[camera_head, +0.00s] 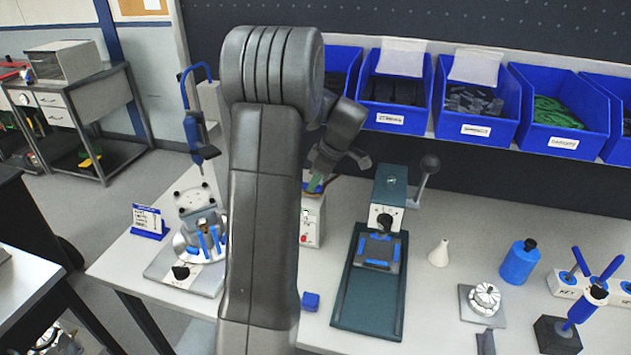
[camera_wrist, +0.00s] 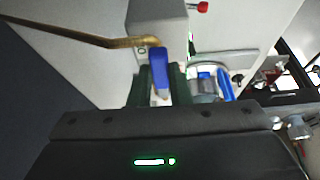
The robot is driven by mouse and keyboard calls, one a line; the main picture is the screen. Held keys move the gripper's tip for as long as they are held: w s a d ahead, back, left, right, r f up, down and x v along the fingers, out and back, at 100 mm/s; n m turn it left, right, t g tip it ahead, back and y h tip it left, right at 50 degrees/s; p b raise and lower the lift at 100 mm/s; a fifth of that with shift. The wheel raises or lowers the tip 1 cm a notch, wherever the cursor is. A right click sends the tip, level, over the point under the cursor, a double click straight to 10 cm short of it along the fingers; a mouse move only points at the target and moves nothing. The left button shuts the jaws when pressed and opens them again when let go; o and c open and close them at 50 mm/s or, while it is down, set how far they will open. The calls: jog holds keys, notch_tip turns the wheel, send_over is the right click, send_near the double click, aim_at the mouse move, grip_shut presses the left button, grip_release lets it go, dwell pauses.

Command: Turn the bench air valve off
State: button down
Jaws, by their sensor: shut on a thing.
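In the wrist view a blue lever (camera_wrist: 159,68) sits at the end of a brass pipe (camera_wrist: 95,38), against a pale grey block (camera_wrist: 157,18). The lever points toward the camera, roughly across the pipe as seen here. My gripper (camera_wrist: 164,88) has its dark green fingers on both sides of the lever and is shut on it. In the head view my gripper (camera_head: 322,168) is over a white box (camera_head: 312,222) on the bench, partly behind my arm. The lever cannot be made out there.
A green press (camera_head: 392,195) with a ball-ended handle stands right of the white box. A fixture with a round base (camera_head: 198,240) is at left. Blue bins (camera_head: 397,118) line the shelf behind. A small blue block (camera_head: 311,301) lies in front. A red knob (camera_wrist: 203,7) is nearby.

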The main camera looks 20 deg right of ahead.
jog(key=shift+s+a+f+m+t+b, duration=0.2)
jog(key=shift+s+a+m+t+b, duration=0.15)
jog(key=shift+m+b, duration=0.55)
jog(key=shift+s+a+m+t+h+b, duration=0.15)
jog(key=shift+s+a+m+h+b, duration=0.15)
jog(key=shift+m+b, duration=0.3)
jog(key=shift+s+a+m+t+h+b, duration=0.1)
jog(key=shift+s+a+m+h+b, duration=0.1)
jog(key=shift+a+m+h+b, duration=0.25)
jog(key=a+m+h+b, duration=0.4)
jog(key=a+m, duration=0.3)
jog(key=m, duration=0.6)
jog(key=shift+w+a+r+m+h+b, duration=0.25)
jog(key=shift+a+m+h+b, duration=0.1)
jog(key=shift+a+b, duration=0.1)
jog(key=c, duration=1.3)
grip_release()
jog(key=shift+c, duration=0.2)
